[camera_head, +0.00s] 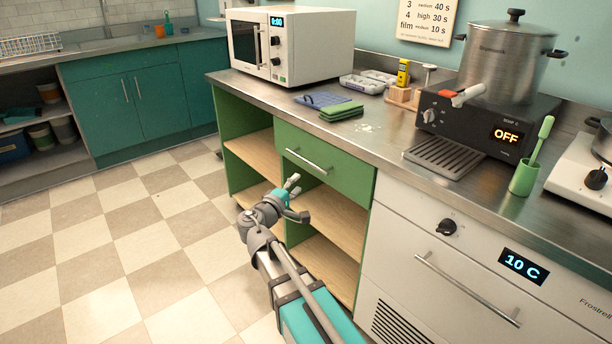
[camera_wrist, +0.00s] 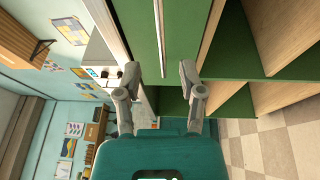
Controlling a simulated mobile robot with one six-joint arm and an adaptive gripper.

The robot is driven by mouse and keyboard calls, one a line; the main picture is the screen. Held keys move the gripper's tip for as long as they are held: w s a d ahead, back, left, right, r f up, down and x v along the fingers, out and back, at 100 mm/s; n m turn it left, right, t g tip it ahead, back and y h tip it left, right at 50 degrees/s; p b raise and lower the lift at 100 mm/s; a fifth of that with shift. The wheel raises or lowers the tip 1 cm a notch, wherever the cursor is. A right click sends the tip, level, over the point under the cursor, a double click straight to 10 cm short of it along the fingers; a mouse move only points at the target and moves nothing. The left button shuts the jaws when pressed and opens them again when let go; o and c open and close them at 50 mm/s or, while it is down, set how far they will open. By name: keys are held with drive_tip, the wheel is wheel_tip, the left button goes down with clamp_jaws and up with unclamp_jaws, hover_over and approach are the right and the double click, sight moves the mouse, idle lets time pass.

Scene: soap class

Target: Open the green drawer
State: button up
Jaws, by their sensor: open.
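The green drawer (camera_head: 346,175) sits under the metal counter and looks shut, its front flush with the cabinet. Its silver bar handle (camera_head: 306,161) runs across the front. My gripper (camera_head: 299,197) is open and empty, just below and in front of the handle in the head view. In the wrist view, turned on its side, the drawer front (camera_wrist: 142,25) is at the top and the handle (camera_wrist: 159,38) runs down between the open fingers (camera_wrist: 155,76). I see no contact with the handle; the depth gap is hard to judge.
Open wooden shelves (camera_head: 330,262) lie below and left of the drawer. A white appliance (camera_head: 395,250) with a bar handle stands to the right. The counter above holds a microwave (camera_head: 300,45), green cloths (camera_head: 341,111) and a pot (camera_head: 505,62). The checkered floor at left is clear.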

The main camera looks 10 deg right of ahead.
sight(306, 161)
drive_tip(key=shift+w+a+f+n+t+b, duration=0.25)
drive_tip(key=shift+a+f+n+t+b, duration=0.25)
drive_tip(key=shift+a+b, duration=0.25)
drive_tip(key=shift+w+a+f+n+t+b, duration=0.2)
drive_tip(key=shift+a+f+n+t+b, duration=0.3)
drive_tip(key=shift+a, duration=0.3)
drive_tip(key=shift+r, duration=0.1)
drive_tip(key=shift+p+x, duration=1.2)
drive_tip(key=shift+x, duration=5.65)
drive_tip(key=shift+w, duration=0.1)
clamp_jaws()
